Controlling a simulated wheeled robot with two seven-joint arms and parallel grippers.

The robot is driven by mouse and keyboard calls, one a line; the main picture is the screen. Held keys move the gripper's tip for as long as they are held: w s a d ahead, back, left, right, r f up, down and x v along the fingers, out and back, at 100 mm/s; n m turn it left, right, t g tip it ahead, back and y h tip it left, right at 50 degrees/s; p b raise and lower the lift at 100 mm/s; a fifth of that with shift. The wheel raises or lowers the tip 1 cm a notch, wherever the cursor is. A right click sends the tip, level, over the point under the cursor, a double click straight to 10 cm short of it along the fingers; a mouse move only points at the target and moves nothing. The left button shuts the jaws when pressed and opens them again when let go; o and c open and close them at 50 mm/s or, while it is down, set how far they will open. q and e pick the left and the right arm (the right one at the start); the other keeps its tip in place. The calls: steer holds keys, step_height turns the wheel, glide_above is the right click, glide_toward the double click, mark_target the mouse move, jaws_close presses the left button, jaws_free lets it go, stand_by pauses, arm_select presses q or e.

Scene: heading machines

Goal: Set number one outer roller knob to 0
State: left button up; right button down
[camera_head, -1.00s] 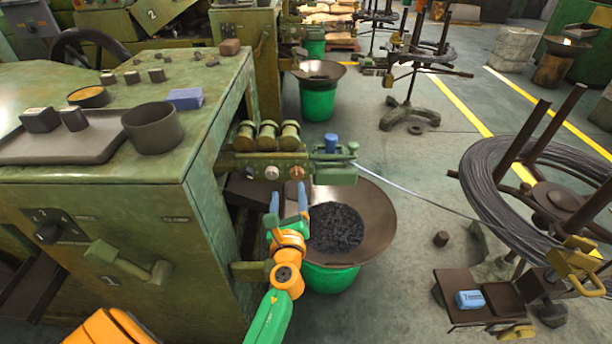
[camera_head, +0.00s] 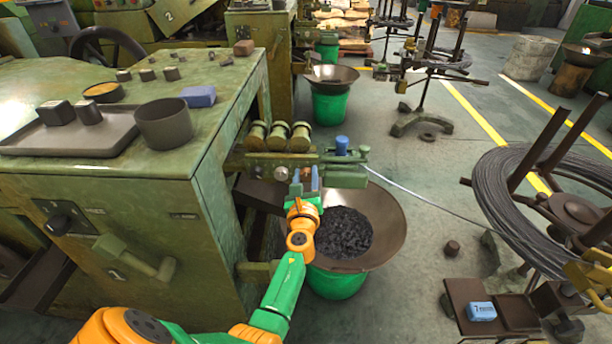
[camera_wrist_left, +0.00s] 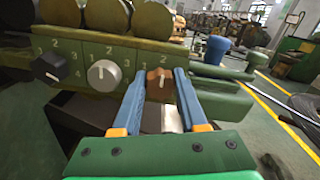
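The green machine marked 1 (camera_head: 120,215) has a roller head with a row of knobs on its front plate. In the left wrist view, a black knob (camera_wrist_left: 50,67), a silver knob (camera_wrist_left: 103,74) and a brown knob (camera_wrist_left: 159,84) sit left to right, with numbers painted around them. My right gripper is not in view.
Three brass rollers (camera_head: 278,137) lie above the knobs, and a blue-topped post (camera_head: 342,146) stands to their right. A wide pan (camera_head: 388,235) of dark pieces sits below the gripper. A wire (camera_head: 410,192) runs right to a coil reel (camera_head: 500,205).

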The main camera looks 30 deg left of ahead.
arm_select(q)
jaws_close()
steer(key=shift+f+n, duration=0.1)
steer(key=shift+n, duration=0.2)
steer(key=n+b, duration=0.1)
steer(key=n, duration=0.3)
steer(key=shift+f+n+b, duration=0.1)
steer(key=shift+n+b, duration=0.3)
steer(key=n+b, duration=0.2)
steer(key=n, duration=0.4)
steer(key=shift+s+a+f+n, duration=0.1)
steer(key=shift+n, duration=0.2)
steer(key=n+b, duration=0.2)
steer(key=n, duration=0.4)
steer(key=shift+f, duration=0.1)
steer(key=n+b, duration=0.1)
steer(key=n, duration=0.4)
steer(key=shift+n, duration=0.6)
